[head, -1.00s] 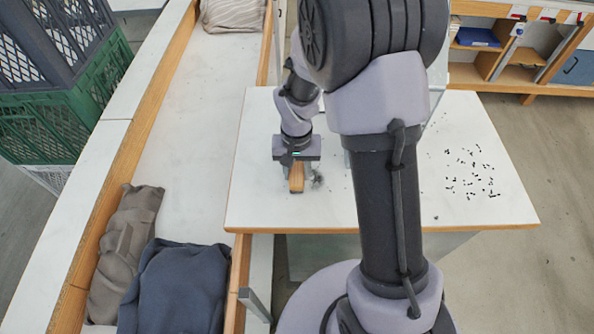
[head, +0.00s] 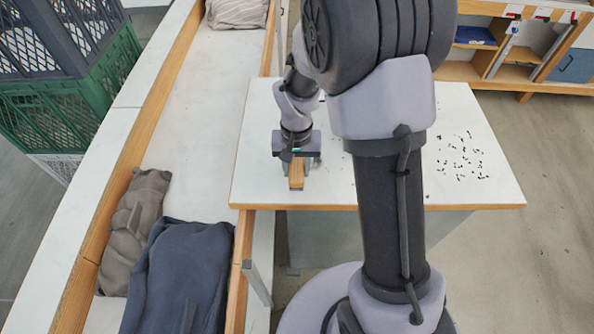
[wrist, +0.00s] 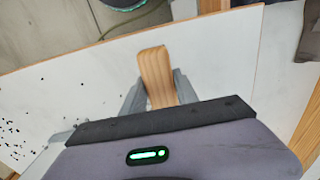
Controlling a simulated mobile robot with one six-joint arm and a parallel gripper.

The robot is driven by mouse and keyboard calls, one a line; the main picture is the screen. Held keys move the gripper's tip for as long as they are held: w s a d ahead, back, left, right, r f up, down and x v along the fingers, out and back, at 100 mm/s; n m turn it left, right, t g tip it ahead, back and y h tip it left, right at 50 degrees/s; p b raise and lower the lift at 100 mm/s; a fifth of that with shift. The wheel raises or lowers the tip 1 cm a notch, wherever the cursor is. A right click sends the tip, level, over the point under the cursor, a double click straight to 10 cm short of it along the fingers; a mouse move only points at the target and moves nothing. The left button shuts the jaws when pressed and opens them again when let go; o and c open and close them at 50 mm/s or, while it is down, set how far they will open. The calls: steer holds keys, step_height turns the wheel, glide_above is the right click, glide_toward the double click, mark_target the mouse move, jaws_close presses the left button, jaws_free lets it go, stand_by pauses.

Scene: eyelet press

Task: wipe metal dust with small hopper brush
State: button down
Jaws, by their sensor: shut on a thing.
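My gripper (head: 296,162) is over the left part of the white bench top (head: 262,120), its jaws shut on the wooden handle of the hopper brush (head: 296,178). In the wrist view, the handle (wrist: 155,72) sticks out between the two grey fingers of my gripper (wrist: 158,92). The bristles are hidden in both views, and I cannot tell whether they touch the bench. Metal dust (head: 462,158) lies as scattered dark flecks on the right part of the bench; it also shows at the left of the wrist view (wrist: 12,130). My arm hides the bench's middle.
A long white chute with wooden edges (head: 262,195) runs along the left, holding a dark blue cloth bundle (head: 178,275), a brown one (head: 135,230) and a striped one (head: 236,14). Shelving (head: 490,75) stands behind at right.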

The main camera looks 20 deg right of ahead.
steer(key=shift+w+r+p, duration=0.1)
steer(key=shift+r+p, duration=0.5)
steer(key=shift+r, duration=0.3)
steer(key=shift+r+p, duration=1.45)
steer(key=shift+r, duration=0.55)
steer(key=shift+f, duration=0.15)
